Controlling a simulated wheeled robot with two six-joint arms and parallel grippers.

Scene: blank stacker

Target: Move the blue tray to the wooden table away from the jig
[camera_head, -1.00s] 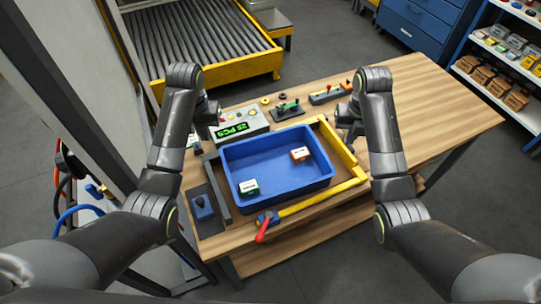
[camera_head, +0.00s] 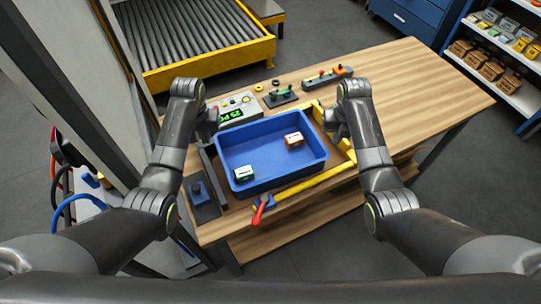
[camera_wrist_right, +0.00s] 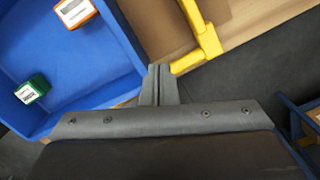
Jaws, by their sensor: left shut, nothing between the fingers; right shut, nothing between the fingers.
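The blue tray (camera_head: 268,183) sits on the near left part of the wooden table (camera_head: 420,85), inside the jig. The jig has a yellow frame (camera_head: 315,184) and a grey bar at the left. The tray holds a green-and-white box and an orange-and-white box. My left gripper (camera_head: 213,117) is by the tray's far left corner, its fingertips mostly hidden. My right gripper (camera_head: 326,117) is by the tray's right side. In the right wrist view its fingers (camera_wrist_right: 160,72) are shut and empty, close beside the tray wall (camera_wrist_right: 112,60); contact is unclear.
A red-handled clamp (camera_head: 259,212) is at the tray's near edge. A counter box with a green display (camera_head: 236,112) and small fixtures (camera_head: 280,97) stand behind the tray. The table's right part is clear. A roller conveyor (camera_head: 195,40) is beyond the table.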

